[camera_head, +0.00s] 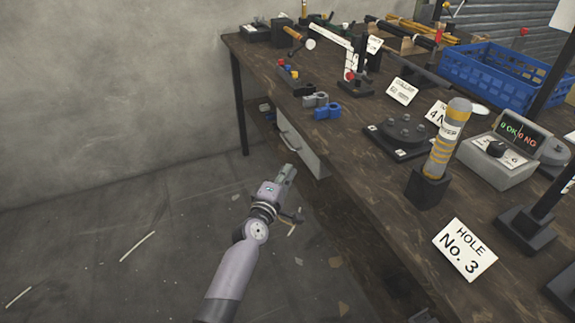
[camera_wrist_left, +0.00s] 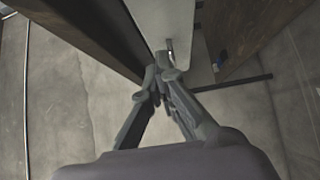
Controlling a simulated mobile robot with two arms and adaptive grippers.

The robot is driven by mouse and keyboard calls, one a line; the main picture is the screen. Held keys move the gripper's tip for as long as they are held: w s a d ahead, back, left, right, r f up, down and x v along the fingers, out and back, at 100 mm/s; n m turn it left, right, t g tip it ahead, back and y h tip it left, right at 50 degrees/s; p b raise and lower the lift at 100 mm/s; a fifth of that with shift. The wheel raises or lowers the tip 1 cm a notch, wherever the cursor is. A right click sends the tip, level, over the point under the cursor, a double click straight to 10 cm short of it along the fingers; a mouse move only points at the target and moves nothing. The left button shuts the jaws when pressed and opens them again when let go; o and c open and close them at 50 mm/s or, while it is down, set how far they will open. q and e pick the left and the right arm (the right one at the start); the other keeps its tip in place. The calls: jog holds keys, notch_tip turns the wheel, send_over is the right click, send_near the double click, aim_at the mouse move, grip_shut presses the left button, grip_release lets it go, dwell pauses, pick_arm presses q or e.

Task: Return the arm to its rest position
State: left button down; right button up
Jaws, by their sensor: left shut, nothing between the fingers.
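My left arm comes up from the bottom of the head view. Its left gripper (camera_head: 287,172) is beside the front of the workbench, over the floor and near the light drawer front (camera_head: 297,148). In the left wrist view the left gripper (camera_wrist_left: 158,76) is shut, its fingertips together with nothing between them. The drawer front (camera_wrist_left: 165,22) shows just past the fingertips in that view. I cannot tell whether the fingers touch it. My right gripper is not in view.
The wooden workbench (camera_head: 345,125) fills the right side. It carries blue blocks (camera_head: 327,112), a blue crate (camera_head: 497,75), a yellow-striped tool (camera_head: 447,140), a control box (camera_head: 500,160) and a "HOLE No. 3" sign (camera_head: 465,249). The floor (camera_head: 110,230) to the left is mostly clear.

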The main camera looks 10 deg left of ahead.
pick_arm(q)
jog(key=s+a, duration=0.1)
jog(key=s, duration=0.6)
jog(key=s+a+f+m+g, duration=0.1)
jog(key=s+f+m+g, duration=0.5)
jog(key=s+f, duration=0.7)
jog(key=s+a+f+m+g, duration=0.1)
jog(key=s+f+m+g, duration=0.7)
jog(key=f, duration=1)
jog(key=s+a+f+m+g+y+p, duration=0.1)
jog(key=s+a+f+m+y, duration=0.2)
jog(key=s, duration=0.7)
jog(key=s+a+f+m+g+p, duration=0.1)
jog(key=s+a+f, duration=0.3)
jog(key=s, duration=0.5)
jog(key=s+a+r+p, duration=0.1)
jog(key=s+p, duration=1.3)
jog(key=shift+a+r+g, duration=0.25)
jog(key=shift+r+g, duration=0.05)
jog(key=shift+r, duration=0.1)
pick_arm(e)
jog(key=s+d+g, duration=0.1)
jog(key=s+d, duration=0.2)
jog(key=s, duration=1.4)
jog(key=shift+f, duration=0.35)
